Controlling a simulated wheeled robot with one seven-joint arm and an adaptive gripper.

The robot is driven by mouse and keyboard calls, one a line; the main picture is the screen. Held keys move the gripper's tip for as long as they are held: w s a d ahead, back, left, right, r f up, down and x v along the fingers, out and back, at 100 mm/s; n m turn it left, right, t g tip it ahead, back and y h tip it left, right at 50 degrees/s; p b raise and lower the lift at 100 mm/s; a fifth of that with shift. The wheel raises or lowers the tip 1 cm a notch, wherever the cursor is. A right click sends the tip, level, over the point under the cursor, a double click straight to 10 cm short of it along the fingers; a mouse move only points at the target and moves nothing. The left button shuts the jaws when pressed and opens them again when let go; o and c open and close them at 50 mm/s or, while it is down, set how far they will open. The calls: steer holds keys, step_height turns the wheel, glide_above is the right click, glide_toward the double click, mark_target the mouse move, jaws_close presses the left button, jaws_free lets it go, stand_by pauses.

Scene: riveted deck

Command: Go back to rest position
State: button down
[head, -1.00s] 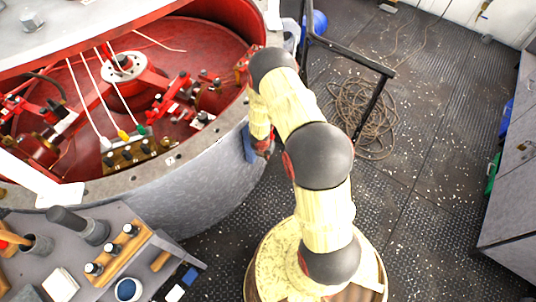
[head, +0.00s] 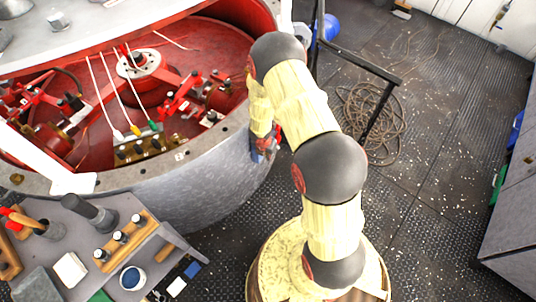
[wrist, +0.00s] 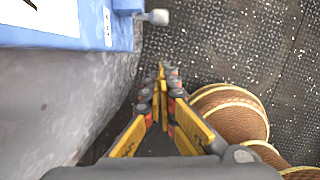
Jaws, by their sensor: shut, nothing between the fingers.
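My gripper (wrist: 161,72) shows in the wrist view with its yellow and black fingers together and nothing between them. It points down over the dark riveted deck (wrist: 215,45), beside the grey outer wall of the round vessel (wrist: 60,105). In the head view my arm is bent and hangs at the vessel's right rim. The fingers themselves are mostly hidden there behind the arm.
The open vessel (head: 205,185) has red machinery inside. A tool bench (head: 85,240) stands at lower left. A blue and white box (wrist: 122,30) is near the gripper.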

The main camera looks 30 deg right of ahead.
stand_by(0.4)
steer(key=s+d+r+m+g+h, duration=0.2)
steer(key=s+d+m, duration=0.1)
steer(key=s+m, duration=0.4)
steer(key=s+r+m+g, duration=0.1)
steer(key=s+r+m, duration=0.3)
steer(key=r+m, duration=0.6)
steer(key=s+a+r+m+t+y, duration=0.1)
steer(key=s+a+r, duration=0.3)
steer(key=r, duration=0.9)
steer(key=s+a+r+m+t+y, duration=0.1)
steer(key=s+a+r+m+t, duration=0.2)
steer(key=r, duration=1)
steer(key=s+a+r+m+t+y, duration=0.2)
steer(key=s+a+r+m+t, duration=0.1)
steer(key=a+r, duration=0.6)
step_height(320, 180, up, 5)
steer(key=shift+s+f+m, duration=0.2)
steer(key=shift+s+m, duration=0.4)
steer(key=shift+s, duration=0.55)
steer(key=shift+a, duration=0.1)
